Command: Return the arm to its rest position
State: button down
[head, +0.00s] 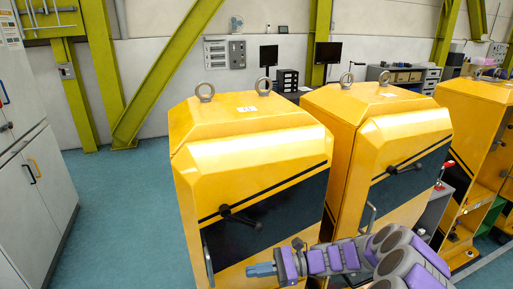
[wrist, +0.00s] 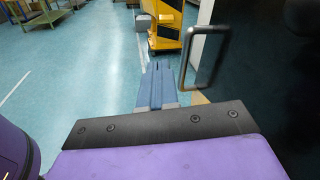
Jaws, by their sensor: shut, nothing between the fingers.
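My arm reaches leftward across the front of the nearer yellow cabinet (head: 250,150), low in the head view. My gripper (head: 252,270) has blue-grey fingers, shut and empty. In the wrist view my gripper (wrist: 158,68) points away over the blue floor, with its fingers together. A metal loop handle (wrist: 212,62) on a dark panel (wrist: 275,80) stands to the right of the fingers, apart from them in the picture. The nearer cabinet's loop handle (head: 207,262) and black lever (head: 238,216) show in the head view, left of and above the gripper.
A second yellow cabinet (head: 385,130) with a black lever (head: 404,168) stands to the right, with more yellow machinery (head: 480,130) beyond. Grey cabinets (head: 30,160) stand at the left. Open blue floor (head: 125,215) lies between. Green beams (head: 160,75) rise by the wall.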

jog(key=s+a+r+n+g+h, duration=0.15)
jog(key=s+r+n+h, duration=0.3)
jog(key=s, duration=0.45)
jog(key=s+a+r+n+g+h, duration=0.1)
jog(key=s+r+n+g+h, duration=0.1)
jog(key=s+r+n+h, duration=0.5)
jog(key=s+d+f+n+t+h, duration=0.2)
jog(key=s+d+f+t+h, duration=0.1)
jog(key=s+d, duration=1.3)
jog(key=t+h, duration=0.1)
jog(key=h, duration=0.1)
jog(key=shift+s+d+f+h, duration=0.15)
jog(key=shift+s+f+h, duration=0.05)
jog(key=shift+s+h, duration=0.15)
jog(key=shift+w+n, duration=0.15)
jog(key=shift+n, duration=0.1)
